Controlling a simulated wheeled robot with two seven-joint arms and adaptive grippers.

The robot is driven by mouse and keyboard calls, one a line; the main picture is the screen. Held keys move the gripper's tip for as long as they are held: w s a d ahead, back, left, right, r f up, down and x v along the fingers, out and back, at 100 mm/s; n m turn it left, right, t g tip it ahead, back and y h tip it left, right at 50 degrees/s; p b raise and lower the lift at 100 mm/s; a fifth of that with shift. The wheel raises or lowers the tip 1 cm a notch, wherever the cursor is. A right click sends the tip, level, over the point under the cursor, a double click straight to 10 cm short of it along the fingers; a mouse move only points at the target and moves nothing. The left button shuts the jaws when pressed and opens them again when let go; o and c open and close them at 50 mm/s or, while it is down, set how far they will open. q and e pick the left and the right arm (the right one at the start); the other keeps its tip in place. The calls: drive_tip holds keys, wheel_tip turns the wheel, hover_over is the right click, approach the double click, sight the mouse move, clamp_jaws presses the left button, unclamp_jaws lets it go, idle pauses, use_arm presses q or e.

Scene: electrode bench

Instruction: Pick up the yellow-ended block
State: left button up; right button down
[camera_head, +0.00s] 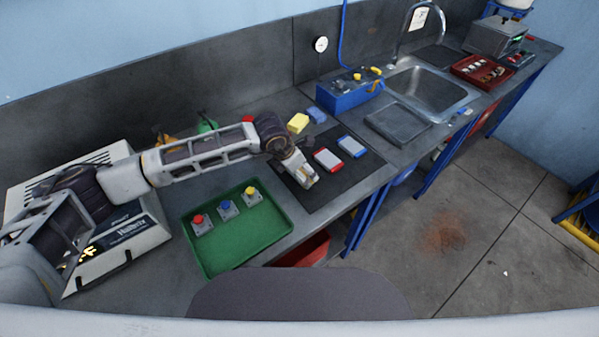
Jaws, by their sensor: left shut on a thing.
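My left arm reaches in from the left over the dark mat (335,183). My left gripper (304,176) points down at the mat's left part and is shut on a small pale block, taken to be the yellow-ended block (309,182). The fingers hide most of it, and I cannot tell whether it touches the mat. A white block with red ends (328,160) and a white block with blue ends (351,147) lie to the right of the gripper. My right gripper is not in view.
A green tray (245,248) with red, blue and yellow-topped pieces stands in front. A grey plate (398,124) and sink (430,90) are to the right. The bench's front edge is close.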

use_arm(q)
wheel_tip(320, 180, up, 9)
drive_tip(key=b, duration=0.1)
drive_tip(key=shift+r+b, duration=0.15)
drive_tip(key=shift+b, duration=0.15)
idle(0.8)
